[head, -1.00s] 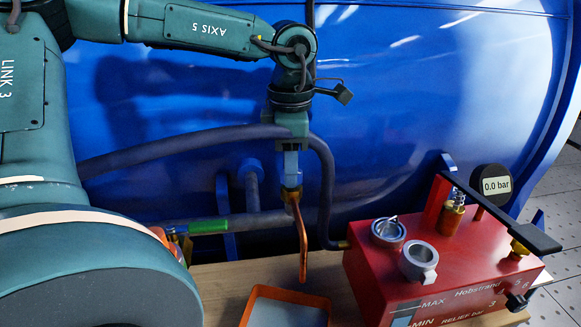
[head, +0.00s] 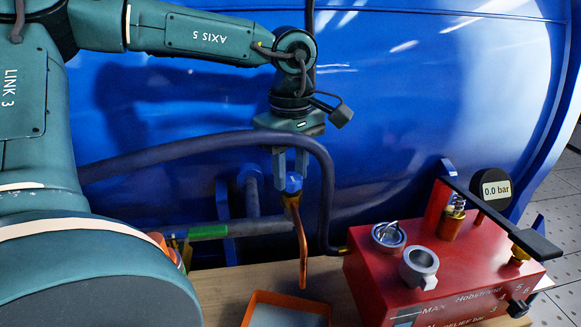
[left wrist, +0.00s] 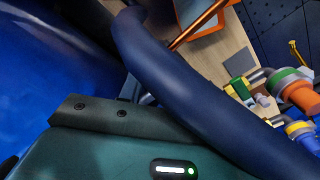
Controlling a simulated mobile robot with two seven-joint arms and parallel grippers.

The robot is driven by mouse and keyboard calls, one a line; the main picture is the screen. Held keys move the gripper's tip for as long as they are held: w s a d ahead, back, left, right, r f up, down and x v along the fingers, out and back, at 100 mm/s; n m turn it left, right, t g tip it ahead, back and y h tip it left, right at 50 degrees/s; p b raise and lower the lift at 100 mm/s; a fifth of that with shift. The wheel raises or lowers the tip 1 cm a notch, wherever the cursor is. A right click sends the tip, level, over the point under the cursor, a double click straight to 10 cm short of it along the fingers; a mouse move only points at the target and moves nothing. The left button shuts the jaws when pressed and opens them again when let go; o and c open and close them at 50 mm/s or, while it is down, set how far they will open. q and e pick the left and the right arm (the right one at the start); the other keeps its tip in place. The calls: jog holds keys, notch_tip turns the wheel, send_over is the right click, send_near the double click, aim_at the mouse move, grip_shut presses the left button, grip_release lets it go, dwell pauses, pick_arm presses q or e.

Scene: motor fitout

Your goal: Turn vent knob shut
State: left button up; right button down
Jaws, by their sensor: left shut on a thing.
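The red pump unit (head: 455,270) stands on the bench at the right. A black knob (head: 518,307) is on its right front corner; I cannot tell for sure that it is the vent knob, or how far it is turned. My left gripper (head: 291,185) points down left of the pump, apart from it. It is shut on the upper end of a bent copper pipe (head: 302,245) with a brass fitting, which hangs over the bench. In the left wrist view, the pipe (left wrist: 197,25) shows partly, and a hose hides the fingertips. My right gripper is not in view.
A thick dark hose (head: 327,190) loops around my left gripper and runs to the pump; it crosses the left wrist view (left wrist: 190,85). A gauge (head: 495,188) reads 0.0 bar. A black lever (head: 500,215) spans the pump top. An orange-rimmed tray (head: 288,298) lies below the pipe.

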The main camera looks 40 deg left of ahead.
aim_at(291, 176)
pick_arm(q)
jog(key=shift+m, duration=0.6)
jog(key=o, duration=1)
jog(key=shift+c, duration=0.2)
notch_tip(291, 176, up, 13)
jog(key=p, duration=0.1)
jog(key=shift+p, duration=0.3)
